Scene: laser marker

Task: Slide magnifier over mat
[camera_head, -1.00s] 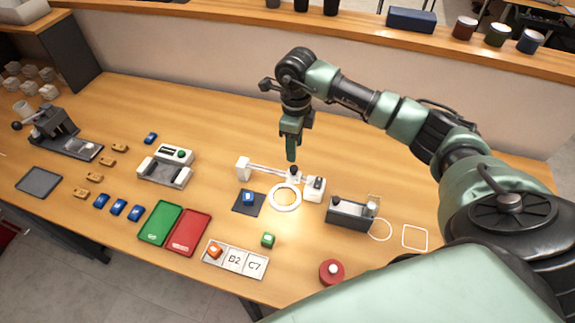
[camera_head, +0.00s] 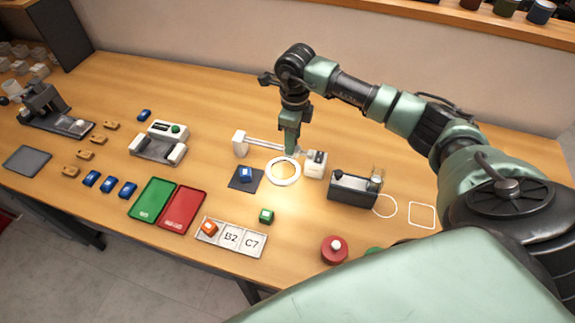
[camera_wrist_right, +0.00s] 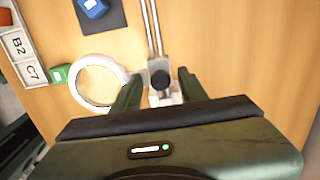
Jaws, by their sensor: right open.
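The magnifier (camera_head: 284,171) is a white ring on a carriage with a black knob, on twin rails between two white end blocks. The ring also shows in the right wrist view (camera_wrist_right: 97,84), with the knob (camera_wrist_right: 160,79). The dark mat (camera_head: 246,181) lies left of the ring with a blue block (camera_head: 245,173) on it; the mat also shows in the right wrist view (camera_wrist_right: 113,17). The ring is beside the mat. My right gripper (camera_head: 291,152) is down at the carriage; in the right wrist view its open fingers (camera_wrist_right: 158,88) stand on either side of the knob. My left gripper is not visible.
Right of the rail stands a dark device (camera_head: 352,186). In front are a green block (camera_head: 266,215), the labelled tile strip (camera_head: 231,236) and a red button (camera_head: 334,249). Green (camera_head: 152,199) and red (camera_head: 183,208) trays lie left. The table behind the rail is clear.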

